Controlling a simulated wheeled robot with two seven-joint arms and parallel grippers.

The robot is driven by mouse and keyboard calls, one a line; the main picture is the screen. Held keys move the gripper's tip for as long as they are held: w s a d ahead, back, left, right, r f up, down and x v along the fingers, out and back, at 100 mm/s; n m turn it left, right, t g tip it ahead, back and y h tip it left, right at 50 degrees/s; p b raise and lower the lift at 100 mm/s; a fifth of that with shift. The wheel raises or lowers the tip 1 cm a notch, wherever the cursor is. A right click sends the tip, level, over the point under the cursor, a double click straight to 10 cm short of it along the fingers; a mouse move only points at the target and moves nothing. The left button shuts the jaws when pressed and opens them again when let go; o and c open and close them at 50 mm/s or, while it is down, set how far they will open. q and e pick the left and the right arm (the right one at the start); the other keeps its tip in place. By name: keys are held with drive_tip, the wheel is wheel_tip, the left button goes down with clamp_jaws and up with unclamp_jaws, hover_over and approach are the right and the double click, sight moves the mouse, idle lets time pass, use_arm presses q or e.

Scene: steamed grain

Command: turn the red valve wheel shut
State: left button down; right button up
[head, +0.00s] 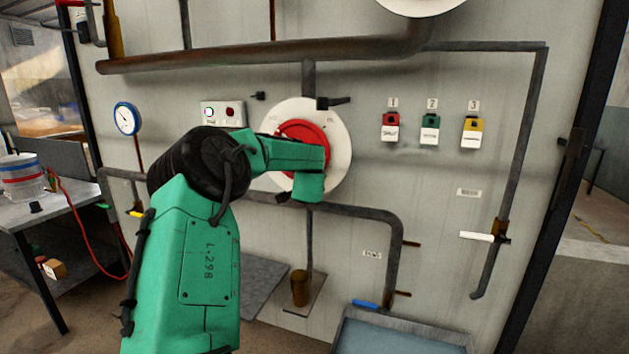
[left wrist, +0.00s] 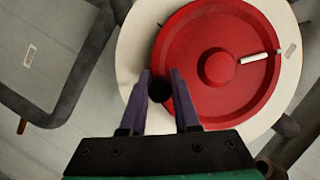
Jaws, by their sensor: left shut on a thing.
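The red valve wheel (head: 304,131) is mounted on a round white plate (head: 341,130) on the grey wall panel. My green left arm covers its lower part in the head view. In the left wrist view the wheel (left wrist: 190,50) shows a round central hub and a white mark near its edge. My left gripper (left wrist: 160,84) is at the wheel's rim, its two purple fingers on either side of a dark round knob (left wrist: 159,90), shut on it. The fingers are hidden in the head view. My right gripper is in neither view.
Pipes (head: 250,55) run above and below the wheel. A gauge (head: 126,118) and a small button box (head: 222,114) are to the left. Red, green and yellow numbered units (head: 430,130) are to the right. A blue-grey tray (head: 400,335) stands below.

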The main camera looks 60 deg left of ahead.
use_arm(q)
drive_tip(key=shift+s+a+f, duration=0.1)
drive_tip(key=shift+f, duration=0.1)
idle(0.3)
drive_tip(key=c, duration=0.7)
unclamp_jaws()
drive_tip(key=shift+a, duration=0.1)
drive_tip(key=shift+o, duration=0.2)
drive_tip(key=shift+r, duration=0.1)
drive_tip(key=shift+d, duration=0.3)
drive_tip(key=b+v, duration=0.3)
drive_tip(key=v, duration=1.1)
drive_tip(key=shift+s, duration=0.1)
